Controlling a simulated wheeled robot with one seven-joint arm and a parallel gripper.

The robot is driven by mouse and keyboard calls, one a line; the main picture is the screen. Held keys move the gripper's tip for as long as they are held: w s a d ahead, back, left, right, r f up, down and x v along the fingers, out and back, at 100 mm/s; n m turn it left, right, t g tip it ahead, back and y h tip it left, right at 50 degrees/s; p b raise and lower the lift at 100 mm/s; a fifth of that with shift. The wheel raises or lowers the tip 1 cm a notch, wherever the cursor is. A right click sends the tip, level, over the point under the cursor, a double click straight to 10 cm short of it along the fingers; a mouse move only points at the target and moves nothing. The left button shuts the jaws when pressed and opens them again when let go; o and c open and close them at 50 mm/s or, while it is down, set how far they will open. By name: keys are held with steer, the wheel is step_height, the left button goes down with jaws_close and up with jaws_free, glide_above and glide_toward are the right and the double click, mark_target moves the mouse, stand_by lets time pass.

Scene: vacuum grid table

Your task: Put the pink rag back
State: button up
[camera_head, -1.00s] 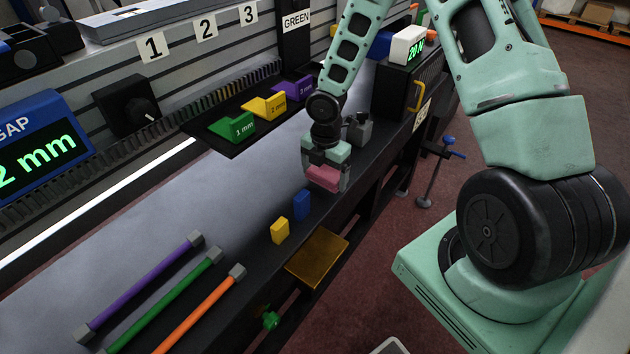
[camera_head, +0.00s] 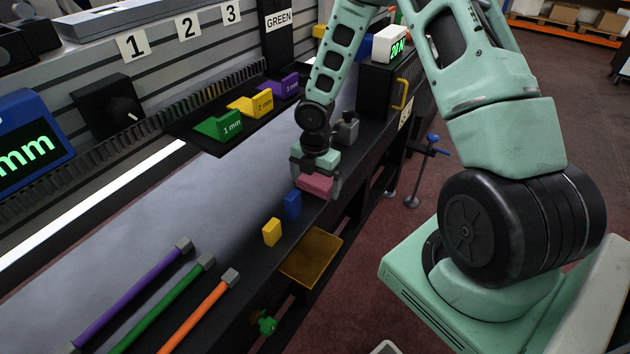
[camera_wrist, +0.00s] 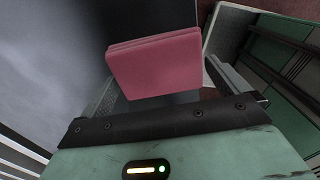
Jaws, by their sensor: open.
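The pink rag (camera_head: 315,186) is a folded, flat-sided block at the dark front ledge of the table, beyond the blue block. My gripper (camera_head: 318,189) points down over it, with a finger on either side. In the wrist view the pink rag (camera_wrist: 155,66) lies between the two fingers of my gripper (camera_wrist: 165,88), which stand apart. The gripper is open around the rag. The rag's underside is hidden, so its contact with the ledge is hard to tell.
A blue block (camera_head: 292,205) and a yellow block (camera_head: 272,232) stand on the ledge just nearer. A grey fixture (camera_head: 347,130) is close behind my gripper. An amber tray (camera_head: 311,258) hangs off the front edge. Coloured rods, such as the green one (camera_head: 165,301), lie nearer.

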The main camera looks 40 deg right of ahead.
mark_target(315, 181)
step_height(315, 181, up, 8)
steer(key=shift+f+p, duration=0.1)
steer(key=shift+p, duration=0.5)
stand_by(0.4)
